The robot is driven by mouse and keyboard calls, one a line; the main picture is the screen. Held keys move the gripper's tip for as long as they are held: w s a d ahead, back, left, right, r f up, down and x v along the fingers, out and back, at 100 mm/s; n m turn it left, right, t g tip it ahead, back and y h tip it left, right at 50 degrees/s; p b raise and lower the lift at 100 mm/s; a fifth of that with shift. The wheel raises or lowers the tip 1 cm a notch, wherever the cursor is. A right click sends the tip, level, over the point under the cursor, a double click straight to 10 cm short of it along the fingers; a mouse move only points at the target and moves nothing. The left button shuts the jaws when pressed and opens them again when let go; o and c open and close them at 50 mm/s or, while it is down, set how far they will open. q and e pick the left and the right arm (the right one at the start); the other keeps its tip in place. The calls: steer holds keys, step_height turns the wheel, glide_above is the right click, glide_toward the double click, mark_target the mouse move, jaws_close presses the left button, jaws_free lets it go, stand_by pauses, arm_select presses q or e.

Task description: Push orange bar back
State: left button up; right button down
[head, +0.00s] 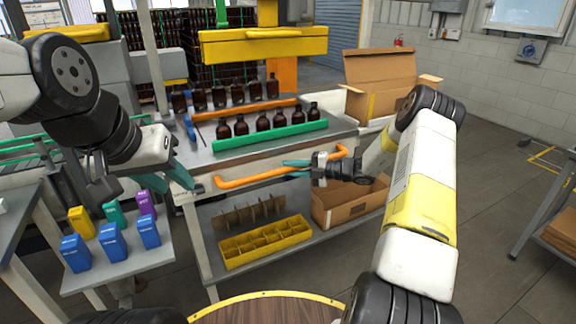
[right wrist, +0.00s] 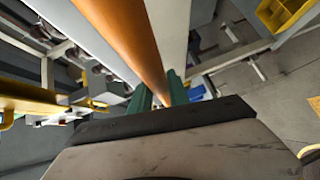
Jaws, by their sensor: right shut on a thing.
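An orange bar (head: 255,179) with bent ends runs along the front edge of the metal table, like a handle. My right gripper (head: 297,169) is shut on it towards its right end. In the right wrist view the orange bar (right wrist: 128,38) runs down between the green fingers (right wrist: 160,94), which hide part of it. My left gripper (head: 190,181) is just left of the bar's left end, apart from it; its finger gap is unclear. A second, straight orange bar (head: 240,112) lies on the table between two rows of bottles.
Amber bottles (head: 263,122) stand in rows on the table behind a green rail (head: 270,136). Below are a yellow divided crate (head: 265,243) and an open cardboard box (head: 350,203). Small coloured boxes (head: 112,241) stand on a side table at left. A yellow machine head (head: 263,45) hangs above.

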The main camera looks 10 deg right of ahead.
steer(key=shift+w, duration=0.2)
steer(key=c, duration=1.3)
jaws_free()
steer(key=shift+w+a, duration=0.1)
steer(key=shift+o, duration=0.2)
steer(key=shift+v, duration=3.95)
